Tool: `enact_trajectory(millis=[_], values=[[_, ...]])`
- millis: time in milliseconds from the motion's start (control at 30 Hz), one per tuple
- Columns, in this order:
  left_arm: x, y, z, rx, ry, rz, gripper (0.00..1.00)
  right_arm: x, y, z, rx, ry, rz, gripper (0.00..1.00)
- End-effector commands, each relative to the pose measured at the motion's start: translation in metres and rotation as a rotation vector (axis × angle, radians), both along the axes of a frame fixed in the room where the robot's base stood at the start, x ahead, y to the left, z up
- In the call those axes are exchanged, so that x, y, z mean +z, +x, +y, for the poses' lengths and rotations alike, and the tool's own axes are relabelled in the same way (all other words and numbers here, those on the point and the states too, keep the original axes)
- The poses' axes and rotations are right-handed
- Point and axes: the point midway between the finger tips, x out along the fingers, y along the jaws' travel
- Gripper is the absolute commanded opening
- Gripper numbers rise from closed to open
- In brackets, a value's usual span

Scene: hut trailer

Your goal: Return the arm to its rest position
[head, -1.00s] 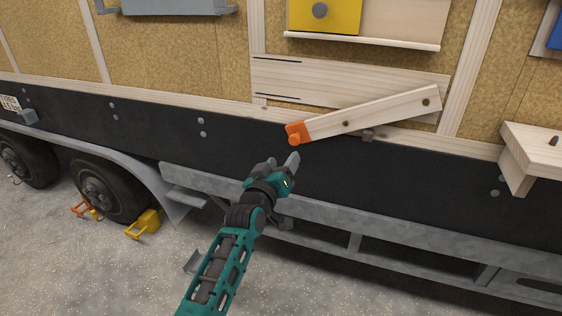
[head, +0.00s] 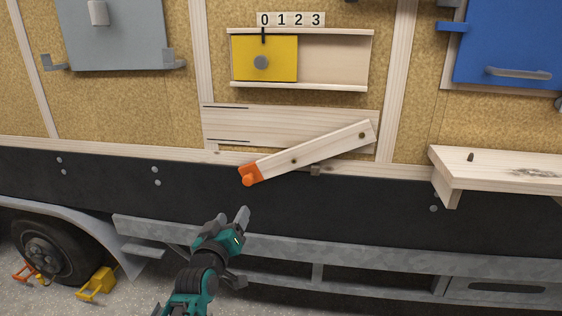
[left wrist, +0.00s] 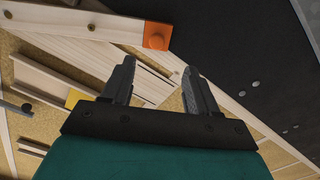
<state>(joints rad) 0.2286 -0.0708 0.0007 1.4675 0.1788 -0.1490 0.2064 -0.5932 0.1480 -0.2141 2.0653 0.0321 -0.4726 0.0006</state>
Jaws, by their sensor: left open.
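My left arm is teal and dark grey. In the head view its gripper (head: 238,226) is at the lower middle, in front of the trailer's dark lower band. In the left wrist view the gripper (left wrist: 158,82) has its two fingers apart, with nothing between them. A wooden lever (head: 315,150) with an orange end (head: 250,174) is above the gripper and apart from it. The lever slopes down to the left on the trailer wall. It also shows in the left wrist view (left wrist: 80,22). My right gripper is not in view.
A yellow sliding panel (head: 265,58) sits under the 0 1 2 3 scale (head: 290,19). A wooden shelf (head: 500,172) juts out at the right. A grey metal rail (head: 380,260) runs below. A wheel (head: 50,250) and yellow chock (head: 97,284) are at lower left.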

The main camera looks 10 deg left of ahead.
Motion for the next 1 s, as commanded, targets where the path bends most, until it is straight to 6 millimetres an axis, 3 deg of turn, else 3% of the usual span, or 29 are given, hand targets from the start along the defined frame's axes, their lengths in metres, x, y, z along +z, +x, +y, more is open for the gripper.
enact_trajectory(millis=[167,333,500,600,767,1000], values=[[-0.038,-0.057,0.003,-0.031,0.127,0.121,0.59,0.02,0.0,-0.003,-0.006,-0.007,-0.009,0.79],[-0.075,-0.144,0.0,-0.103,0.292,0.271,0.59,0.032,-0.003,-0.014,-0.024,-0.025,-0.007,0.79],[-0.094,-0.229,-0.007,-0.198,0.426,0.405,0.59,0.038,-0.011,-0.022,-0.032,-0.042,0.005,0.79],[-0.098,-0.268,-0.011,-0.246,0.479,0.461,0.59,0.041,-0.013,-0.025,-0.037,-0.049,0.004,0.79],[-0.1,-0.302,-0.015,-0.291,0.523,0.508,0.59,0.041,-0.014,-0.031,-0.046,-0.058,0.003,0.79],[-0.102,-0.308,-0.016,-0.3,0.531,0.517,0.59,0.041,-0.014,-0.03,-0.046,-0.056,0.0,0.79]])
